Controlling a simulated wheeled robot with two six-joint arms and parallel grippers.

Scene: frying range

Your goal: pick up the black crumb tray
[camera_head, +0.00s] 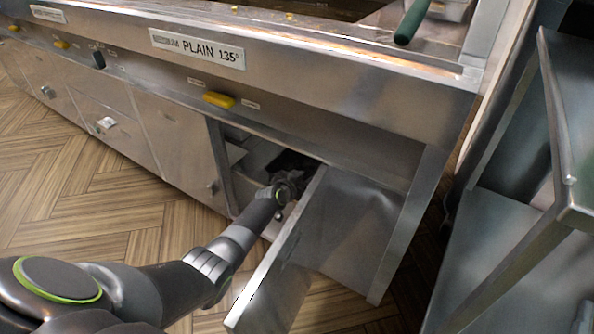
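My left arm comes in from the lower left and reaches into an open cabinet under the fryer. My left gripper (290,178) is at the cabinet opening, just left of the open door. It is dark and small here, so I cannot tell whether its fingers are open or shut. A dark shape inside the cabinet, right behind the gripper, may be the black crumb tray (292,160). Its outline merges with the gripper and the shadow, and I cannot tell whether they touch. My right gripper is not in view.
The open steel door (290,265) stands out into the room close to my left forearm. The fryer front (330,85) overhangs the opening, with a yellow handle (218,99). A steel shelf rack (510,250) stands at the right. The wooden floor (130,230) at left is clear.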

